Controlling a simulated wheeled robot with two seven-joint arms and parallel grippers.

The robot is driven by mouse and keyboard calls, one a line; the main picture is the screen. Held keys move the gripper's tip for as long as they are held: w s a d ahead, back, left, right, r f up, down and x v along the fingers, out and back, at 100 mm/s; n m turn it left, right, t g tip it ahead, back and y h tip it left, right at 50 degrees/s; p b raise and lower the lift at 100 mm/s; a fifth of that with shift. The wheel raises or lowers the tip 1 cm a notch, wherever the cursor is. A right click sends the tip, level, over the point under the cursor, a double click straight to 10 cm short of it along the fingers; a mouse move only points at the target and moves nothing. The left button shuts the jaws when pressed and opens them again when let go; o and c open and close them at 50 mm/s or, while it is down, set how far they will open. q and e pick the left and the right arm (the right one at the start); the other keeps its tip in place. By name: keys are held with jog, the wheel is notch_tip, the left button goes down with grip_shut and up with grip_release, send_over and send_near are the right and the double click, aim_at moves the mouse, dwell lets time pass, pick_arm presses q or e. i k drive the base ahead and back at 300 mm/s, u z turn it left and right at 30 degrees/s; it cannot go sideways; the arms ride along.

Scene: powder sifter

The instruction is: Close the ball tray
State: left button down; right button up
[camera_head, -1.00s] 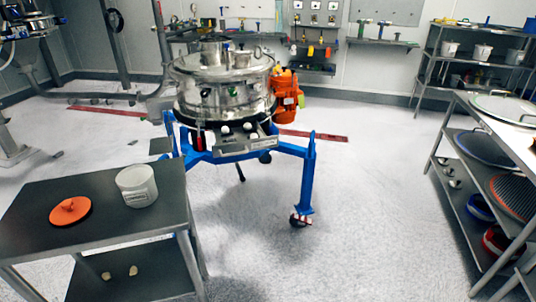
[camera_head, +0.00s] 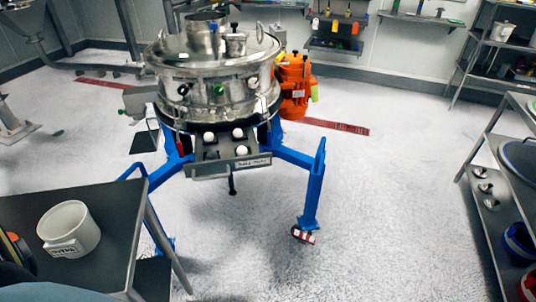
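The ball tray (camera_head: 231,157) is a grey metal tray at the front of the steel sifter (camera_head: 215,75), below its drum. It sticks out toward me, with several white balls on it and a small label on its front edge. How far it is pulled out is hard to tell. The sifter stands on a blue frame (camera_head: 313,185) with an orange motor (camera_head: 294,85) on its right side. Neither of my grippers is in view.
A dark table (camera_head: 110,215) stands at the lower left with a white cup (camera_head: 69,229) on it. Shelves (camera_head: 515,150) stand at the right. The floor (camera_head: 400,200) between the sifter and the right shelves is clear. A caster (camera_head: 303,235) juts out at the frame's front right leg.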

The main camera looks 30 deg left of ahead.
aim_at(227, 161)
jog(key=u, duration=0.65)
jog(key=i, duration=0.95)
jog(key=u, duration=0.85)
